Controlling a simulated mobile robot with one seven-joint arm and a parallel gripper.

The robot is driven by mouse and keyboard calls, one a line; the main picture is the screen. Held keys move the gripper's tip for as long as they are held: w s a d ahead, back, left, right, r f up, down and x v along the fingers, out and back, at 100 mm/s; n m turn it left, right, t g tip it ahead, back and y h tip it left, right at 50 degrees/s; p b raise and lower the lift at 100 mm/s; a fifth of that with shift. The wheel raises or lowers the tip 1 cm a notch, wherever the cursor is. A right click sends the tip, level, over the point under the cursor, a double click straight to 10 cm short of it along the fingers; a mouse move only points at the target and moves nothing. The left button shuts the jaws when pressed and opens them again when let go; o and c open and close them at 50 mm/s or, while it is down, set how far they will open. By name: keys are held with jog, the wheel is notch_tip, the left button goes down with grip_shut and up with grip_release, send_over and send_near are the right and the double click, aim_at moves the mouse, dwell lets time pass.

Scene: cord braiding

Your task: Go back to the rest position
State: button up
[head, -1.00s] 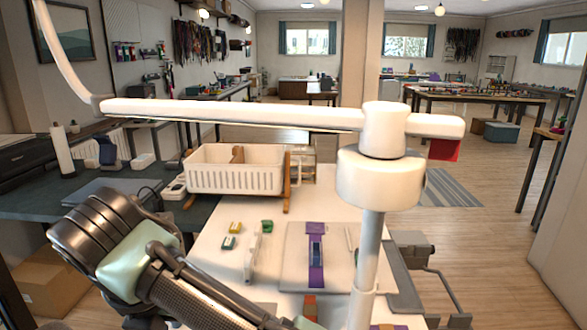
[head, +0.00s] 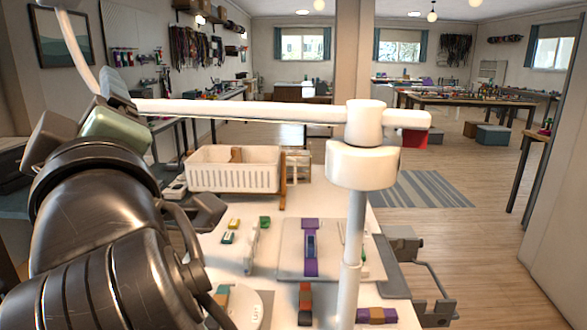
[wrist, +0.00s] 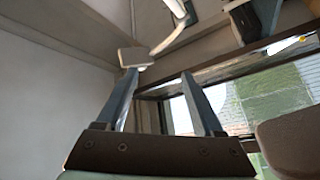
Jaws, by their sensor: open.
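My gripper (wrist: 158,74) shows in the wrist view with its two fingers apart and nothing between them. It points up toward a wall, a window and the ceiling area, away from the table. In the head view my dark arm is raised at the left side of the picture, and I cannot make out the fingertips clearly there. The white worktable (head: 385,285) lies below and to the right of the arm. A purple strip (head: 310,262) lies on a grey board (head: 285,262) on it.
A white lamp (head: 362,165) on a post stands in front, its long bar reaching left behind my arm. A white basket (head: 235,170) stands at the table's far side. Small coloured blocks (head: 305,303) lie near the front. Open floor (head: 470,235) lies to the right.

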jog(key=s+d+r+m+t+h, duration=0.2)
jog(key=s+d+m+t+h, duration=0.15)
jog(key=d+m, duration=0.3)
jog(key=s+d+r+m+t+h, duration=0.25)
jog(key=d+m+h, duration=0.2)
jog(key=d, duration=0.25)
jog(key=s+d+r+m+t+h, duration=0.2)
jog(key=s+d+m+t+h, duration=0.15)
jog(key=d+m, duration=0.25)
notch_tip(320, 180, up, 19)
jog(key=p, duration=1.8)
jog(key=shift+w+t, duration=0.35)
jog(key=shift+w, duration=0.05)
jog(key=shift+a+f, duration=0.1)
jog(key=shift+f, duration=0.05)
